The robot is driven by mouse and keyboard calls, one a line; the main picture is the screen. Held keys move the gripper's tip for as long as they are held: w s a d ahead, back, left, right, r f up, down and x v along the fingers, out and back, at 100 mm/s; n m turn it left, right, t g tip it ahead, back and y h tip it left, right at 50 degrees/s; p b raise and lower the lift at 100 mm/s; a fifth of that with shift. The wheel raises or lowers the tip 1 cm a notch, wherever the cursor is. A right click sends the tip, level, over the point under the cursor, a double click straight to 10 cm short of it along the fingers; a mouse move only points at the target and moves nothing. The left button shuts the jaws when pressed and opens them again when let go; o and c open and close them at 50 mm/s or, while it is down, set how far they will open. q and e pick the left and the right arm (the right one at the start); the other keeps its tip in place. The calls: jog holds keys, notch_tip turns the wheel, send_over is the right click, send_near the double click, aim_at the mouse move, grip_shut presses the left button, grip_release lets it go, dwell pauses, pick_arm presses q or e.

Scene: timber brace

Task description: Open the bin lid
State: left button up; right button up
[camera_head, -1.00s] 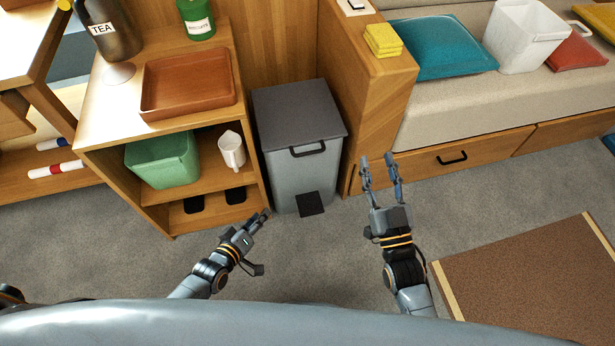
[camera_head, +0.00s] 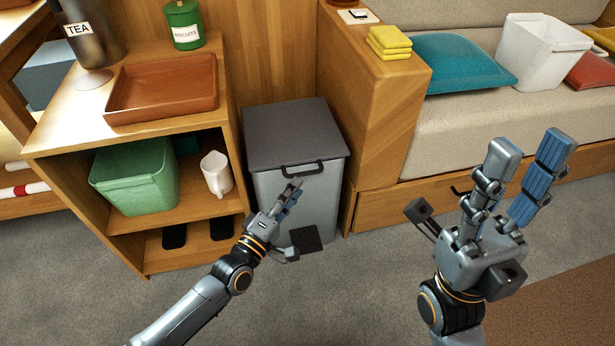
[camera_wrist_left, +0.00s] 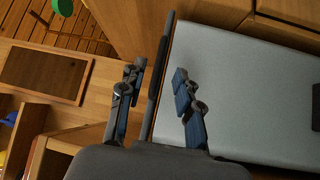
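The bin (camera_head: 285,200) is a light grey box with a dark grey lid (camera_head: 292,132), which lies flat and shut. A black handle (camera_head: 303,169) sits at the lid's front edge. My left gripper (camera_head: 292,190) is in front of the bin, just below the handle. In the left wrist view its fingers (camera_wrist_left: 158,92) are apart, on either side of the dark lid edge (camera_wrist_left: 165,55); I cannot tell whether they touch it. The bin's grey front (camera_wrist_left: 245,90) fills the right there. My right gripper (camera_head: 524,165) is open and empty, well to the right of the bin.
A shelf unit with a brown tray (camera_head: 162,88), green tub (camera_head: 137,177) and white jug (camera_head: 216,174) stands left of the bin. A wooden cabinet (camera_head: 380,110) with yellow sponges (camera_head: 389,41) stands close on the right. A black pedal (camera_head: 305,238) is at the bin's foot.

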aim_at(307, 172)
pick_arm(q)
jog(key=b+x, duration=0.1)
jog(key=x, duration=0.5)
jog(key=shift+w+d+b, duration=0.15)
jog(key=shift+w+b, duration=0.1)
jog(key=shift+b, duration=0.05)
grip_shut()
